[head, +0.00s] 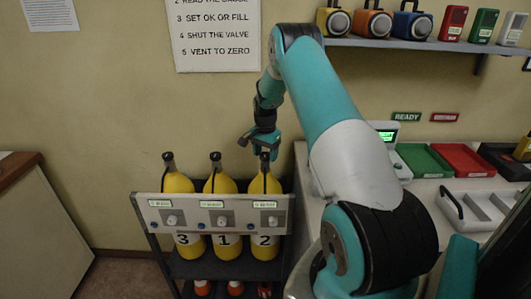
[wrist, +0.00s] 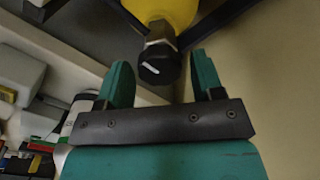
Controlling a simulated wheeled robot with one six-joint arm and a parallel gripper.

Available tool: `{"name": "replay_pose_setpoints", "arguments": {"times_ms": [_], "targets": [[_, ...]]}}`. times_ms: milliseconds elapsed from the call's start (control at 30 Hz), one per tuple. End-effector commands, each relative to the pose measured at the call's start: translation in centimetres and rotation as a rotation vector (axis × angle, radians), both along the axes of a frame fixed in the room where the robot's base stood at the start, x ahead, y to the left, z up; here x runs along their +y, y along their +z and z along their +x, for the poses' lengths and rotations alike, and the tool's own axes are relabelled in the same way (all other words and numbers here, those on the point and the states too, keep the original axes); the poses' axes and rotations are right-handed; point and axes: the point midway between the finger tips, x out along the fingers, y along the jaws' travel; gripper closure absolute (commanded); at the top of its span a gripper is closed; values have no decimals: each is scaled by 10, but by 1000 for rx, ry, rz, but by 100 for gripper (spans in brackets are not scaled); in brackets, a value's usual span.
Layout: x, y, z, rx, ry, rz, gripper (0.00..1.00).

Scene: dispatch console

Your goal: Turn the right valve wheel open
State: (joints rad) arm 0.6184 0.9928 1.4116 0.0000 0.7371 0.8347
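Three yellow cylinders stand in a rack, numbered 3 (head: 178,183), 1 (head: 219,184) and 2 (head: 257,186) from left to right. Each has a dark valve on top; those on cylinder 3 (head: 168,158) and cylinder 1 (head: 215,157) show clearly. My gripper (head: 262,146) is at the top of cylinder 2 and partly hides its valve. In the wrist view, the black round valve wheel (wrist: 158,68) with a white mark sits between the tips of my open fingers (wrist: 161,59). Gaps show on both sides, with no clear contact.
The rack's front panel (head: 190,211) carries small labels, too small to read, and grey knobs. A wall sign (head: 216,35) lists steps, including "shut the valve". A counter with green (head: 424,160) and red (head: 462,159) trays is at right. A shelf (head: 420,44) holds several devices.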

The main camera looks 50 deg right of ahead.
Motion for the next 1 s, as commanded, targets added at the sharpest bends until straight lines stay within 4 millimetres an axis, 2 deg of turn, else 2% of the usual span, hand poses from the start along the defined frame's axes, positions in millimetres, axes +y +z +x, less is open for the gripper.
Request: {"name": "replay_pose_setpoints", "arguments": {"times_ms": [33, 167, 567, 1000], "targets": [[0, 0, 0, 0, 0, 0, 51], [0, 0, 0, 0, 0, 0, 80], [0, 0, 0, 0, 63, 0, 80], [0, -1, 1, 0, 411, -1, 80]]}}
